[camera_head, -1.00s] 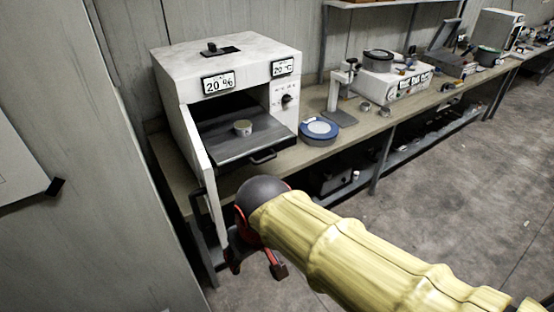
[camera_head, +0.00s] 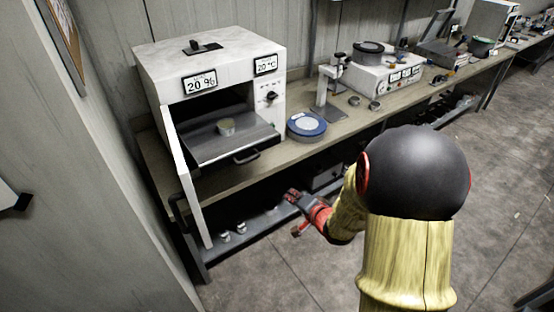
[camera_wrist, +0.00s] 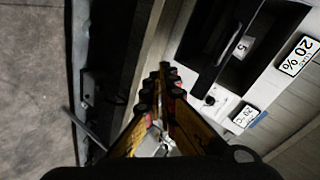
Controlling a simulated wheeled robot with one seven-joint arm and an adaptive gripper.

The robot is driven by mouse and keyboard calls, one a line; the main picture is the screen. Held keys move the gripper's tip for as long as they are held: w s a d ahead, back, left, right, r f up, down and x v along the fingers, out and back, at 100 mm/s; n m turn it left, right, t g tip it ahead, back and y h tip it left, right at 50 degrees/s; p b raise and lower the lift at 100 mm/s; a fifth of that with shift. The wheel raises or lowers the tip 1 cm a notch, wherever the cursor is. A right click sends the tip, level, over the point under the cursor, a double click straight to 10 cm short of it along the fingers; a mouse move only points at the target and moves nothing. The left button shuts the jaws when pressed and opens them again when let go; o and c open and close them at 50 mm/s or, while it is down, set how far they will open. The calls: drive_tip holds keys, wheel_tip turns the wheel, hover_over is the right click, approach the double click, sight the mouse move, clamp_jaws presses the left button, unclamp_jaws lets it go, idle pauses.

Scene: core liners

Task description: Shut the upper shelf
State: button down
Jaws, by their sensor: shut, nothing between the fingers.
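The shelf (camera_head: 200,151) is a grey tray slid partly out of the white oven (camera_head: 208,58), with a dark front edge and black handle (camera_head: 246,157). My gripper (camera_head: 291,194) is shut and empty, below and right of the handle, in front of the bench edge and apart from the shelf. In the wrist view the closed fingertips (camera_wrist: 164,72) point toward the bench edge. Only one shelf shows in the oven.
The oven door (camera_head: 186,180) hangs open on the left. A blue-rimmed round device (camera_head: 306,126) sits right of the oven on the bench (camera_head: 340,118). Small cups (camera_head: 232,232) stand on the low rack. The floor in front is clear.

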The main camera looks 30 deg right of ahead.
wheel_tip(320, 180, up, 8)
drive_tip(key=w+a+f+m+t+y, duration=0.1)
drive_tip(key=w+a+m+t+y, duration=0.1)
drive_tip(key=w+a+m+t, duration=0.1)
drive_tip(key=b, duration=0.3)
approach(255, 157)
drive_tip(key=shift+m, duration=0.3)
drive_tip(key=x, duration=0.6)
drive_tip(key=shift+w+a+f, duration=0.1)
drive_tip(key=shift+w+f, duration=0.1)
drive_tip(key=shift+w, duration=0.2)
drive_tip(key=shift+w, duration=0.1)
drive_tip(key=shift+h, duration=0.3)
drive_tip(key=r+x, duration=0.2)
drive_tip(key=x, duration=0.7)
drive_tip(key=w+r+p+x, duration=0.1)
drive_tip(key=r+x, duration=0.1)
drive_tip(key=x, duration=0.7)
drive_tip(key=r+p+x, duration=0.1)
drive_tip(key=r+x, duration=0.1)
drive_tip(key=x, duration=0.8)
drive_tip(key=shift+w+a+r, duration=0.1)
drive_tip(key=shift+w+a, duration=0.05)
drive_tip(key=shift+w, duration=0.1)
drive_tip(key=shift+w+r, duration=0.1)
drive_tip(key=shift+w, duration=0.2)
drive_tip(key=shift+r, duration=0.15)
